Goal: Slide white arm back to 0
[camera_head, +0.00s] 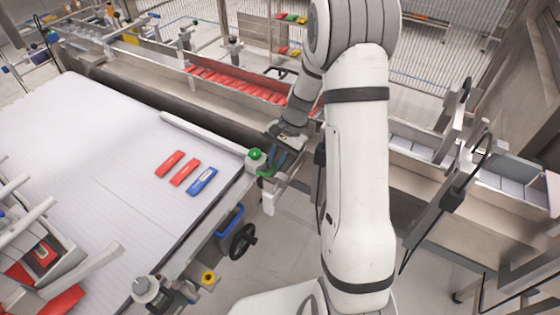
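A long white bar (203,133), which looks like the white arm, lies along the far right edge of the white conveyor belt (95,150). A round green knob (255,154) on a pale block sits at its near right end. My gripper (271,163) reaches down just right of this knob, close to the green and metal parts at the belt's corner. My own arm and the small size hide whether its fingers touch anything or how far apart they are. No scale or 0 mark can be read.
Two red packets (185,171) and a blue packet (202,181) lie on the belt. A black handwheel (243,241) and a yellow knob (208,278) stand at the belt's near side. A metal channel with several red packets (235,83) runs behind.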

